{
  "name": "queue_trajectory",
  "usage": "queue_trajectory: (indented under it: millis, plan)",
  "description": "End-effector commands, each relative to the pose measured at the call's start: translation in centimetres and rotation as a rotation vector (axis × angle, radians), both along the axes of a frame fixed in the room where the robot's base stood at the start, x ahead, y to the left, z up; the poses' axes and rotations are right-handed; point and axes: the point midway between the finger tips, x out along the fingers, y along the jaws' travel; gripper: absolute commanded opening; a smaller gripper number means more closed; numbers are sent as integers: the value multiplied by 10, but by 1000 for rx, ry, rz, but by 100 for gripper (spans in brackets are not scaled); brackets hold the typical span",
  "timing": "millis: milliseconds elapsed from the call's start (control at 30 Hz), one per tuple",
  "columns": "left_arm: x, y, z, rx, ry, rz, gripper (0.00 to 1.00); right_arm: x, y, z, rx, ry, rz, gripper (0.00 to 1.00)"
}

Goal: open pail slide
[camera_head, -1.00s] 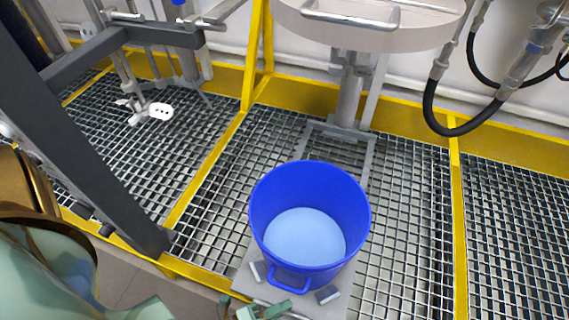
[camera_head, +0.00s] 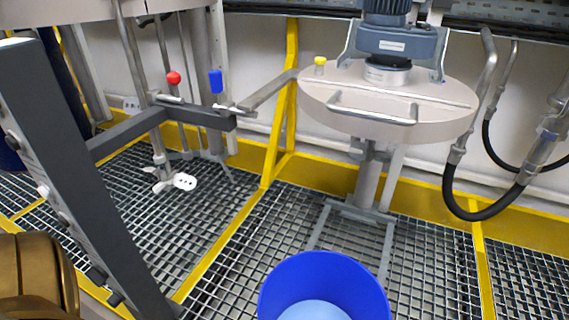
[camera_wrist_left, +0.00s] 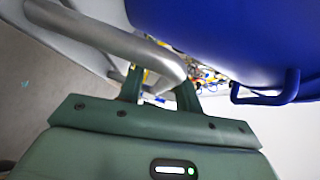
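The blue pail (camera_head: 325,282) stands upright at the bottom of the head view, cut off by the frame, with light blue contents. Grey slide rails (camera_head: 386,250) run from it to the back over the floor grating; the slide's front is out of the head view. In the left wrist view, my left gripper (camera_wrist_left: 160,88) has its green fingers apart. A bent grey metal bar (camera_wrist_left: 110,38), perhaps the slide's handle, crosses close to them and hides their tips. The pail's side (camera_wrist_left: 215,35) and blue handle (camera_wrist_left: 290,88) are at upper right. My right gripper is out of view.
A round beige agitator lid (camera_head: 390,98) with a motor (camera_head: 388,45) stands above the rails. A dark grey frame post (camera_head: 80,190) is at left. A black hose (camera_head: 450,195) hangs at right. A yellow rail (camera_head: 275,155) stands behind the grating.

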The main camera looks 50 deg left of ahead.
Motion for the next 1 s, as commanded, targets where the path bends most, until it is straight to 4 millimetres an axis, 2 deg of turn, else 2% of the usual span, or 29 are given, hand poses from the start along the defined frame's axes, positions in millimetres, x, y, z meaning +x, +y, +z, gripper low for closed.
queue_trajectory:
  millis: [333,467,567,800,1000]
  plan:
    - [0,0,1,-2,-1,0,34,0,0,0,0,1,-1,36]
    - [-12,5,4,0,-1,0,34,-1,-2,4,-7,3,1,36]
    - [-30,13,8,0,-1,0,34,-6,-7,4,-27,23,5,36]
    - [-90,39,16,1,1,1,34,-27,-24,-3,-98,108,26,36]
    - [-130,55,21,-1,1,0,34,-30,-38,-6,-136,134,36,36]
